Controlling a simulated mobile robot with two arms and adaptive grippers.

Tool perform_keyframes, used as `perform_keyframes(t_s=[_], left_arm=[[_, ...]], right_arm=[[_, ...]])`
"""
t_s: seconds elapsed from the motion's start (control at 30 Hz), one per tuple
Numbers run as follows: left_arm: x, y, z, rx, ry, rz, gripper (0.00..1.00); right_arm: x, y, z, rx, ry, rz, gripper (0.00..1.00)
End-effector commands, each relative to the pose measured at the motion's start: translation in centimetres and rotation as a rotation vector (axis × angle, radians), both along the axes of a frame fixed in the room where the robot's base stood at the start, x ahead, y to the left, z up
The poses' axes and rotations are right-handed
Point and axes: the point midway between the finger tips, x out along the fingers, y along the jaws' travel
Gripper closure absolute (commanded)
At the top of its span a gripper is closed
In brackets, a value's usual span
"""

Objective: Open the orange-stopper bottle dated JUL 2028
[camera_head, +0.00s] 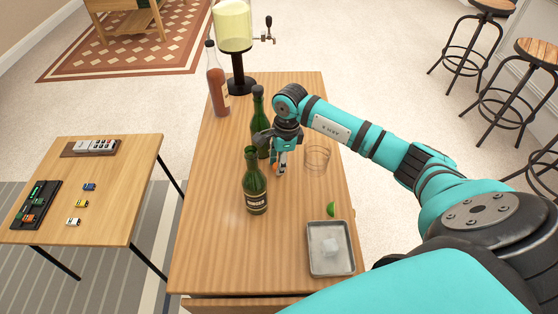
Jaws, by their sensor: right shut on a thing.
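My right gripper (281,166) is above the wooden table, just right of the green bottles. It is shut on a small orange thing that looks like a stopper (279,169), mostly hidden by the fingers. The front green bottle (256,192) stands upright with a dark label, and I see no stopper on its mouth. A second green bottle (259,122) stands behind it, partly hidden by the gripper. The dates on the labels are too small to read. My left gripper is out of view.
A tall bottle of reddish liquid (217,88) and a drink dispenser (235,28) stand at the back. A clear glass (317,157), a lime wedge (331,209) and a metal tray (318,271) with ice are on the right. The table's left front is clear.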

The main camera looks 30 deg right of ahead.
Motion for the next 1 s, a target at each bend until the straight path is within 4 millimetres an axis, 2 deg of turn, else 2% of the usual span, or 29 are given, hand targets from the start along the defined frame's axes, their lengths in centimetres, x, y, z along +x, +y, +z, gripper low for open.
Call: perform_keyframes(t_s=[0.1, 0.27, 0.3, 0.47, 0.7, 0.8, 0.83, 1.0], left_arm=[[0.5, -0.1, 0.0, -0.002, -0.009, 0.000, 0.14], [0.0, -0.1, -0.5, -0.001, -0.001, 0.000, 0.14], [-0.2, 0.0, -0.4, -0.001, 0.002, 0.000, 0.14], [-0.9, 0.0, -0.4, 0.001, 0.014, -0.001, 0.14], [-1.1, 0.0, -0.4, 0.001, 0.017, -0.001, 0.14], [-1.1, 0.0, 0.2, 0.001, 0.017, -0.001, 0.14], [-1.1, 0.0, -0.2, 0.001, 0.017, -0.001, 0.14], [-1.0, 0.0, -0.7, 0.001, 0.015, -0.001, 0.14]], right_arm=[[0.0, 0.0, 0.1, 0.000, -0.001, 0.000, 1.00], [0.0, 0.0, -0.5, 0.000, 0.000, 0.001, 1.00], [0.0, 0.0, -0.3, 0.001, -0.001, 0.001, 0.69], [0.0, 0.0, -0.3, 0.000, 0.000, 0.001, 0.50], [0.0, 0.0, -0.2, 0.000, 0.001, 0.001, 0.50], [0.0, 0.0, 0.4, 0.001, 0.000, 0.000, 0.50], [0.1, -0.1, 0.5, 0.000, -0.002, 0.001, 0.50], [0.0, -0.4, 3.3, -0.001, -0.005, 0.001, 0.50]])
